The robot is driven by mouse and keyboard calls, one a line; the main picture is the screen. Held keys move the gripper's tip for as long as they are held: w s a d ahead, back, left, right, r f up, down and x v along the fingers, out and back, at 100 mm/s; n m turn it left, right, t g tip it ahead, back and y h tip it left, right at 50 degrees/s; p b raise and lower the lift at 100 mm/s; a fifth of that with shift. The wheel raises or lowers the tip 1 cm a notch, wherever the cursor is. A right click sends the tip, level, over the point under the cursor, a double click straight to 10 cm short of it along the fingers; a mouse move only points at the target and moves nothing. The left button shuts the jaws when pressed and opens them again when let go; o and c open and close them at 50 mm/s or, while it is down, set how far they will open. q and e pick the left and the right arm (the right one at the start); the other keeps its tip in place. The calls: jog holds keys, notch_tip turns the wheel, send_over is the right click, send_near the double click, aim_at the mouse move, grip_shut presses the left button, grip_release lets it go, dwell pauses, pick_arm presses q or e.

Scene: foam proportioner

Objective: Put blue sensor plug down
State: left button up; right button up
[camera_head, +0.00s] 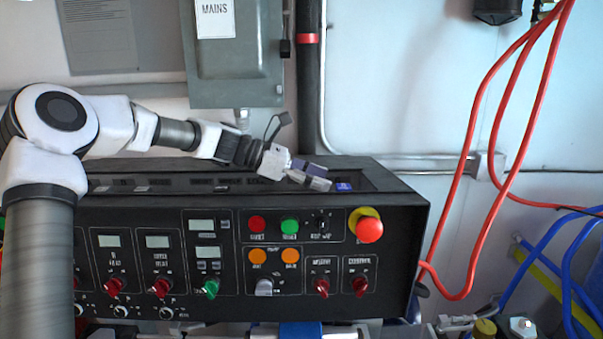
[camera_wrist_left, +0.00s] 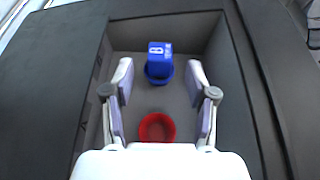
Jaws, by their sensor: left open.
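The blue sensor plug (camera_wrist_left: 160,58) stands in a recess in the top of the black console, with a blue ring around its base. In the head view only a small blue part of the plug (camera_head: 344,187) shows, just right of my left gripper (camera_head: 318,176). In the left wrist view my left gripper (camera_wrist_left: 160,85) is open, its two fingers apart on either side of the space in front of the plug. Nothing is between the fingertips that I can see touching them. My right gripper is not in view.
A red ring (camera_wrist_left: 157,127) lies in the recess nearer my wrist. The recess walls (camera_wrist_left: 215,40) are close on both sides. The console front (camera_head: 225,260) carries knobs, buttons and a red emergency button (camera_head: 369,230). Red hoses (camera_head: 470,140) hang at the right.

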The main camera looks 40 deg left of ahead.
pick_arm(q)
jog(key=v, duration=0.5)
jog(key=shift+s+a, duration=0.15)
jog(key=shift+r, duration=0.1)
